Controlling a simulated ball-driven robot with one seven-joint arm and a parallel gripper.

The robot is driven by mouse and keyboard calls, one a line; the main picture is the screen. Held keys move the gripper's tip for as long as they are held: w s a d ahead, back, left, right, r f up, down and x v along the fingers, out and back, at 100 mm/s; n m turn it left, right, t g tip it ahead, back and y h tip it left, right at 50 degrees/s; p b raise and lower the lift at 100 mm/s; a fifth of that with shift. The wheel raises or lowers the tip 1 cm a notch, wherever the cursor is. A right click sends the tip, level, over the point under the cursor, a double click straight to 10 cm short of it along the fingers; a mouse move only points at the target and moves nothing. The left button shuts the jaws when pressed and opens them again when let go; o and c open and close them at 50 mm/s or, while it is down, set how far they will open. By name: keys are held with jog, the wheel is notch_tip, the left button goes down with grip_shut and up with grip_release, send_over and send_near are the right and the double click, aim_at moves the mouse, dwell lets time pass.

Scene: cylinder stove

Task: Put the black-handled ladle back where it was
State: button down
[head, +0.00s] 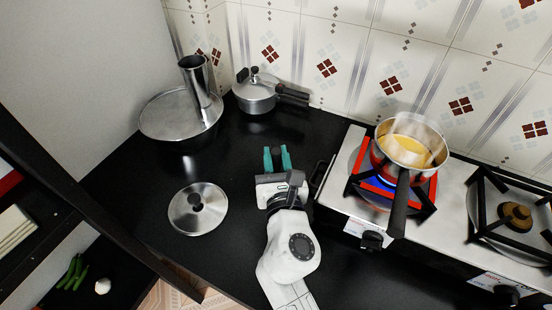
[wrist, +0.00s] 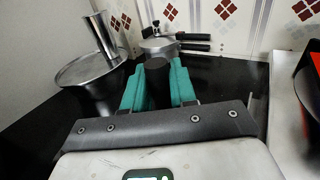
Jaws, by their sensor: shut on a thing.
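My gripper (head: 277,158) is over the black counter, left of the stove, its teal fingers pointing toward the back wall. In the wrist view my gripper (wrist: 157,82) is shut on a black rod-like handle (wrist: 158,88), which appears to be the ladle's. The ladle's bowl end is hidden in both views. A tall steel cylinder (head: 196,78) stands on or in a wide, round steel vessel (head: 160,115) at the back left. They also show in the wrist view as the cylinder (wrist: 101,35) and the vessel (wrist: 88,70).
A small lidded pan (head: 257,95) with dark handles stands by the back wall. A steel lid (head: 198,210) lies left of my arm. A pan (head: 407,140) with yellow food sits on a lit blue-flame burner to the right. Bare counter (head: 235,150) lies between.

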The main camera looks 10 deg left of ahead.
jog(key=shift+f, duration=0.1)
jog(key=c, duration=0.9)
grip_release()
jog(key=shift+r, duration=0.25)
jog(key=v, duration=1.2)
jog(key=shift+f+b, duration=0.2)
jog(key=shift+b, duration=0.1)
